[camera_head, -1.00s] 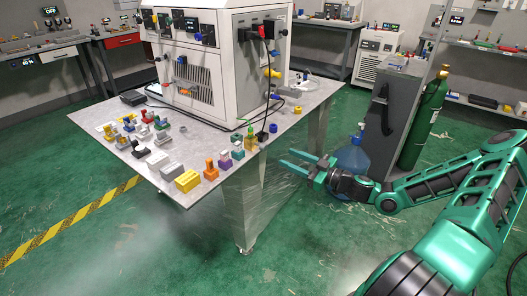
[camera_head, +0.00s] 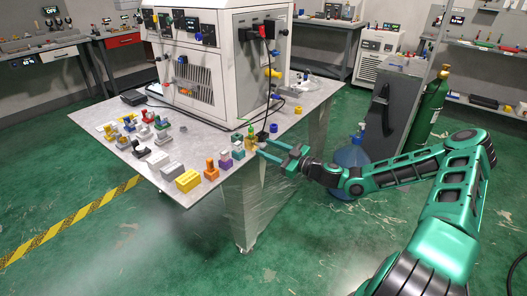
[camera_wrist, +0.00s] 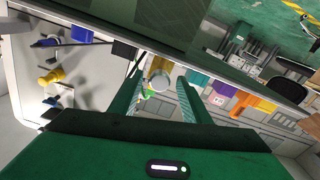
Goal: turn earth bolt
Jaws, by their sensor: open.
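A small brass-yellow and green fitting (camera_head: 250,138), which I take to be the earth bolt, stands at the right front edge of the metal table (camera_head: 215,190). In the wrist view a pale round bolt end (camera_wrist: 160,80), with yellow behind it and green beside it, shows between my fingers. My gripper (camera_head: 265,148) is open, its fingertips close to the fitting from the right. In the wrist view the gripper (camera_wrist: 162,82) has its two fingers either side of the bolt end. I cannot tell whether they touch it.
A white machine cabinet (camera_head: 234,65) stands on the table behind the fitting. A black plug (camera_head: 262,136) and a blue ring (camera_head: 273,128) are close by. Purple (camera_head: 225,160), orange (camera_head: 211,170) and yellow (camera_head: 188,180) blocks line the front edge.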

